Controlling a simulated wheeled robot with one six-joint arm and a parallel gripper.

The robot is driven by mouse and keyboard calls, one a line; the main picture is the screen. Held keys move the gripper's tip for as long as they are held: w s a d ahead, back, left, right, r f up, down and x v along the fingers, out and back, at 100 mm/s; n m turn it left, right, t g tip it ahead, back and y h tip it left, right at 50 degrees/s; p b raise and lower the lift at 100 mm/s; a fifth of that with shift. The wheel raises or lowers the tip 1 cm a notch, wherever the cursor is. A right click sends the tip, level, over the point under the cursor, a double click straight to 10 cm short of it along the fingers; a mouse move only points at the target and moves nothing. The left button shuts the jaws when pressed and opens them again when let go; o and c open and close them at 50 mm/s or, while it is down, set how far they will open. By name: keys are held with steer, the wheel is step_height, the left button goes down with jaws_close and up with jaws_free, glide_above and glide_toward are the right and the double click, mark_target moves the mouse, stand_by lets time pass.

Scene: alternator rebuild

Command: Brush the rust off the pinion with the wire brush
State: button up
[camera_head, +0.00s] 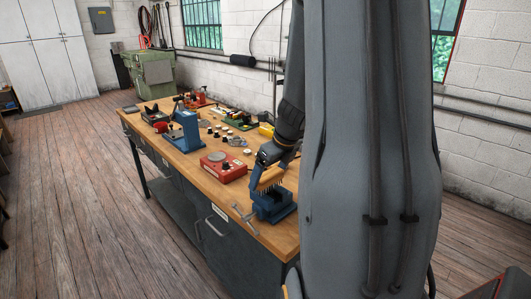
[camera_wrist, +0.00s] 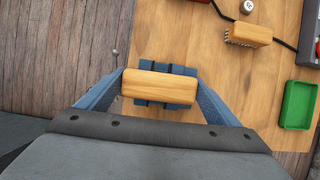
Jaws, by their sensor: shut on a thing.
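My gripper (camera_wrist: 160,88) is shut on a wire brush, with one blue finger at each end of its wooden back (camera_wrist: 160,86). In the head view the brush (camera_head: 268,179) hangs bristles down just over a blue vise (camera_head: 273,207) at the near end of the workbench. The vise's blue jaws (camera_wrist: 167,69) show behind the brush in the wrist view. I cannot make out the pinion; the brush and gripper cover the middle of the vise. Whether the bristles touch anything there is not clear.
The workbench (camera_head: 205,160) carries a red box (camera_head: 224,166), a blue press (camera_head: 186,130) and several small parts. In the wrist view a second wooden-backed brush (camera_wrist: 248,35) and a green tray (camera_wrist: 299,105) lie to the right. The floor (camera_wrist: 60,55) is at the left.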

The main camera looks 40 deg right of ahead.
steer(key=shift+d, duration=1.1)
steer(key=shift+s+a+p, duration=0.1)
steer(key=shift+a+p, duration=0.75)
steer(key=shift+a, duration=1.2)
step_height(320, 180, up, 6)
steer(key=p, duration=0.5)
steer(key=shift+r, duration=1.1)
